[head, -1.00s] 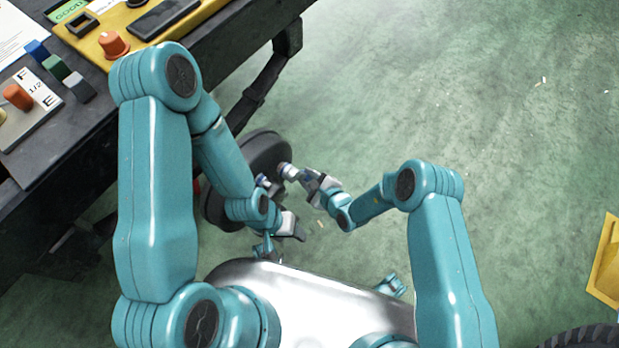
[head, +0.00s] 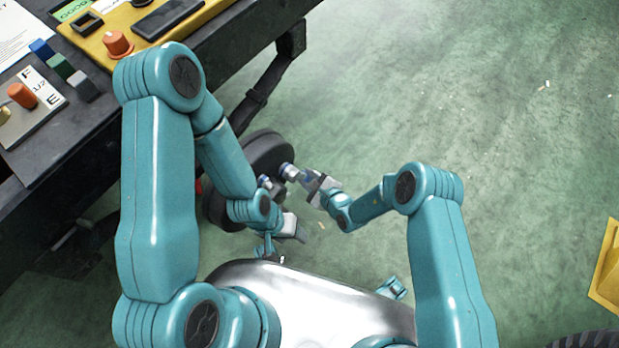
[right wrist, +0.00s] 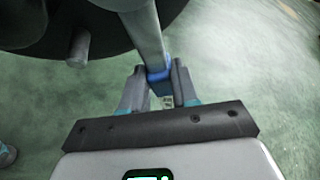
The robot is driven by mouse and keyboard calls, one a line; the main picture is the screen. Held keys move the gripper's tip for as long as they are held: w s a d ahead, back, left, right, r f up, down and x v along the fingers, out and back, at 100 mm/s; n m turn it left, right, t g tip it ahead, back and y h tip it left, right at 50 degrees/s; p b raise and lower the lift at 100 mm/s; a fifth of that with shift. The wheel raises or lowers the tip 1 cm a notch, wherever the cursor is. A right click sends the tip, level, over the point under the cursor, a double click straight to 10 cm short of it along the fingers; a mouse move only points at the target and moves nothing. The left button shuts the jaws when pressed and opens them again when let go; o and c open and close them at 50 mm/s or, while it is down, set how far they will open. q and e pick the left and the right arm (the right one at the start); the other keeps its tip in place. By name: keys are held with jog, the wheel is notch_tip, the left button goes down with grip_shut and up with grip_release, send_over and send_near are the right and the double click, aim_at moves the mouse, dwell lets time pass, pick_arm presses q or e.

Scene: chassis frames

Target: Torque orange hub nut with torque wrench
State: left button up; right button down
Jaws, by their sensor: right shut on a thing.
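My right gripper (head: 303,180) is shut on a tool, likely the torque wrench, with a grey shaft and blue band; the band (right wrist: 158,75) sits between the fingertips in the right wrist view. The shaft (right wrist: 148,40) runs up to a silver cylindrical end (head: 288,171) by a dark round wheel or hub (head: 262,148). Whether that end touches the hub is unclear. A short grey stud (right wrist: 79,47) sticks out of the dark disc in the wrist view. I cannot make out an orange nut.
A dark workbench (head: 100,120) fills the left, with a yellow panel (head: 185,28), an orange knob (head: 117,44) and coloured blocks. A yellow object (head: 608,268) and a ribbed black wheel (head: 585,340) show at the right edge. The green floor is largely open.

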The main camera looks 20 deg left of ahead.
jog(key=shift+s+a+f+m+g, duration=0.15)
jog(key=shift+s+m+g, duration=0.15)
jog(key=shift+s, duration=0.05)
jog(key=shift+s+a+f+m+g, duration=0.1)
jog(key=shift+s+m+g, duration=0.2)
jog(key=shift+s, duration=0.05)
jog(key=shift+w+d+r+n+t, duration=0.15)
jog(key=shift+w+r+n+t, duration=0.05)
jog(key=shift+w+n+t, duration=0.2)
jog(key=shift+w+d+r+n+t, duration=0.2)
jog(key=shift+w+n+t, duration=0.1)
jog(key=shift+w, duration=0.15)
jog(key=shift+p, duration=0.3)
jog(key=shift+s+d+p, duration=0.3)
jog(key=shift+d, duration=0.4)
jog(key=shift+s+d+p, duration=0.25)
jog(key=shift+d+p, duration=0.05)
jog(key=shift+d, duration=0.35)
